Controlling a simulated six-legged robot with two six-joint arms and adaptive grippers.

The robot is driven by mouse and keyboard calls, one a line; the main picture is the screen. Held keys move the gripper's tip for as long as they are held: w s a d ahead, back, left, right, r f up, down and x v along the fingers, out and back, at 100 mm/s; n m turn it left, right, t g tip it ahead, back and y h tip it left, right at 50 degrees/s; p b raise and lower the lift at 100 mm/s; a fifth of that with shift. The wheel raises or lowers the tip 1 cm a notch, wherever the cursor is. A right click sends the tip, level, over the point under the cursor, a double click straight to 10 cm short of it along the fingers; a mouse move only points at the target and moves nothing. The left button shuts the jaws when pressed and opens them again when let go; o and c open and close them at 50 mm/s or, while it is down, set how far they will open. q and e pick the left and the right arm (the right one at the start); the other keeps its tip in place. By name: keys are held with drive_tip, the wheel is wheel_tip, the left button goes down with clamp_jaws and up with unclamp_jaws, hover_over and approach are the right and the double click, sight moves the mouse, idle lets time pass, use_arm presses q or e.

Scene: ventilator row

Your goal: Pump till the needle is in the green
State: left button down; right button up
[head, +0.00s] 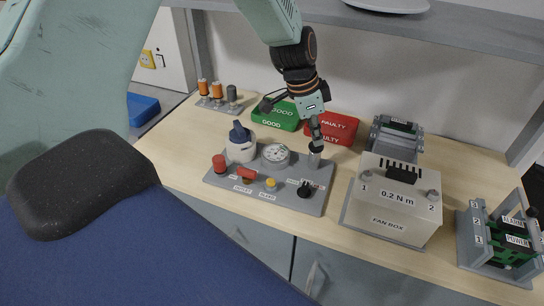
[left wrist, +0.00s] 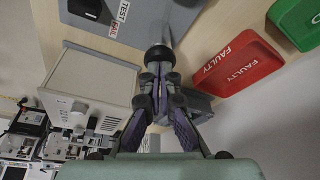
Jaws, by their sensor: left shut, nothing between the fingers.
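A grey test panel (head: 262,205) lies on the wooden bench with a round white gauge (head: 275,153) near its back edge. The gauge needle and any green band are too small to read. A pump (head: 315,158), a grey cylinder with a black knob, stands at the panel's back right. My left gripper (head: 315,130) is shut and empty, pointing down just above the pump knob. In the left wrist view the knob (left wrist: 160,54) sits right at the closed fingertips (left wrist: 160,72); I cannot tell if they touch. My right gripper is not in view.
The panel also carries a white and blue unit (head: 240,148), a red lever (head: 246,173), a yellow button (head: 270,183) and a black dial (head: 304,190). A green tray (head: 275,116) and red tray (head: 331,128) lie behind. A fan box (head: 388,215) stands right.

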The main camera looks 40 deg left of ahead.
use_arm(q)
drive_tip(key=shift+r+p, duration=1.2)
drive_tip(key=shift+r, duration=0.15)
drive_tip(key=shift+f, duration=0.15)
wheel_tip(320, 180, up, 4)
drive_tip(key=p, duration=0.3)
drive_tip(key=shift+r+p, duration=0.2)
drive_tip(key=shift+p, duration=0.1)
drive_tip(key=shift+s, duration=0.1)
drive_tip(key=shift+f, duration=0.15)
idle(0.5)
idle(0.4)
